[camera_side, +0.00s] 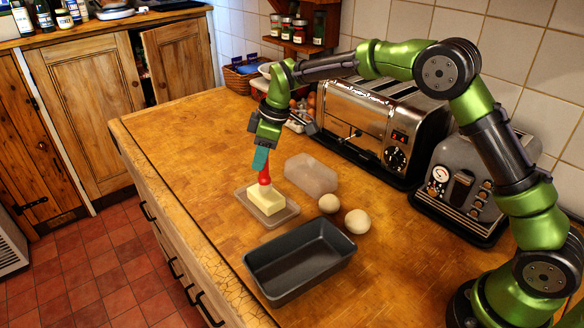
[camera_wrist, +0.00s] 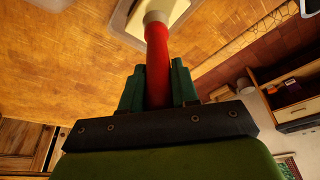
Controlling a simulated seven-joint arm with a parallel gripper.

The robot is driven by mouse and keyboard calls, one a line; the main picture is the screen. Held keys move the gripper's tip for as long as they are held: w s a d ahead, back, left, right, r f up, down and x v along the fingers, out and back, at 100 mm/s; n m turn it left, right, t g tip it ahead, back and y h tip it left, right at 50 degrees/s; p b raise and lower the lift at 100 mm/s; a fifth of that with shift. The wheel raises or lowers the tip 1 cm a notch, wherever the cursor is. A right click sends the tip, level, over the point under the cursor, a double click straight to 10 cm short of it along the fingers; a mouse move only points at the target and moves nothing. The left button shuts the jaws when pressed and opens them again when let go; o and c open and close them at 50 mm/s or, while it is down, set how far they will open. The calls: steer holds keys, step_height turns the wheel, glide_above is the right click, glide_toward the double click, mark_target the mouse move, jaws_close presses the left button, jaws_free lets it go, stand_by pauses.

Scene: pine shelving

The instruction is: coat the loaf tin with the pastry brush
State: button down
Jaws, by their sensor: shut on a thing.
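My gripper (camera_side: 262,158) is shut on the red handle of the pastry brush (camera_side: 265,176), which points downward. The brush's lower end meets the top of a pale yellow butter block (camera_side: 267,198) on a shallow clear dish (camera_side: 286,214). In the wrist view the red brush (camera_wrist: 158,62) stands between the green fingers (camera_wrist: 158,88), with a pale collar at its far end; its bristles are hidden. The dark grey loaf tin (camera_side: 298,262) sits empty in front of the dish, toward the counter's near edge, apart from the brush.
A clear lid (camera_side: 311,174) lies behind the dish. Two pale dough balls (camera_side: 329,203) (camera_side: 357,221) sit right of the dish, close to the tin. A steel toaster (camera_side: 375,130) and a grey appliance (camera_side: 465,185) stand along the wall. The counter's left part is clear.

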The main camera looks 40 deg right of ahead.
steer(key=shift+f, duration=0.6)
stand_by(1.2)
steer(key=shift+r, duration=3.55)
